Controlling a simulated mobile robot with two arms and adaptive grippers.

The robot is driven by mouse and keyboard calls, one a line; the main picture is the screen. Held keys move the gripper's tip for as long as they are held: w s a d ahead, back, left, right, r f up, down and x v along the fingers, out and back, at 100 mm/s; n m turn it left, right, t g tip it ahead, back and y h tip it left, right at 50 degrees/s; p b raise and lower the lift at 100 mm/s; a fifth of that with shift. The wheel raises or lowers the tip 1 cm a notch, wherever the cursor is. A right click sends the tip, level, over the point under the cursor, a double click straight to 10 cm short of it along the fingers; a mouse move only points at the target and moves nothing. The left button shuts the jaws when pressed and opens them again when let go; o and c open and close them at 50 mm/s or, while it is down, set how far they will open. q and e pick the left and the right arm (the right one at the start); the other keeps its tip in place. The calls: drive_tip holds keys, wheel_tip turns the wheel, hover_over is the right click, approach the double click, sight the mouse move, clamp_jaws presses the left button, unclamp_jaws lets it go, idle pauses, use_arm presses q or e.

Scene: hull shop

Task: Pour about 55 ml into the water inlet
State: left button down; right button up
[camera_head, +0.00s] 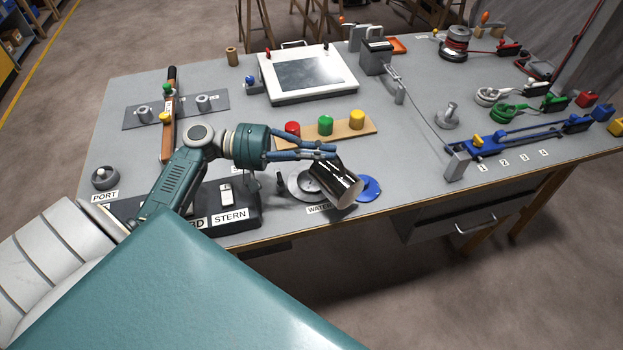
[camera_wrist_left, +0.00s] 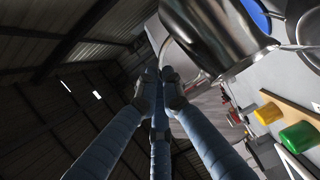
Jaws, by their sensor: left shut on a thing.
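A shiny dark metal jug (camera_head: 333,180) is tilted well over above the table's front edge, beside the blue disc. My left gripper (camera_head: 335,153) is shut on it; its fingers reach the jug's upper side. In the left wrist view the jug (camera_wrist_left: 212,35) fills the top, just beyond the finger ends (camera_wrist_left: 160,85). The water inlet, a round grey fitting (camera_head: 298,186), lies beneath and left of the jug, partly covered by it, behind a label reading "WATER" (camera_head: 318,209). A blue disc (camera_head: 370,188) lies at its right. Whether liquid is flowing cannot be seen. My right gripper is out of view.
A wooden board (camera_head: 345,134) with red, green and yellow buttons stands behind the jug. A black switch panel (camera_head: 240,222) marked "STERN" is left of the inlet. A white-framed screen (camera_head: 308,75) is farther back. The tabletop right of the blue disc is clear.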

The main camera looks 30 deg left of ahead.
use_arm(q)
drive_tip(key=shift+a+r+n+h+b, duration=0.1)
drive_tip(key=shift+a+n+h+b, duration=0.15)
drive_tip(key=shift+n+h+b, duration=0.1)
idle(0.3)
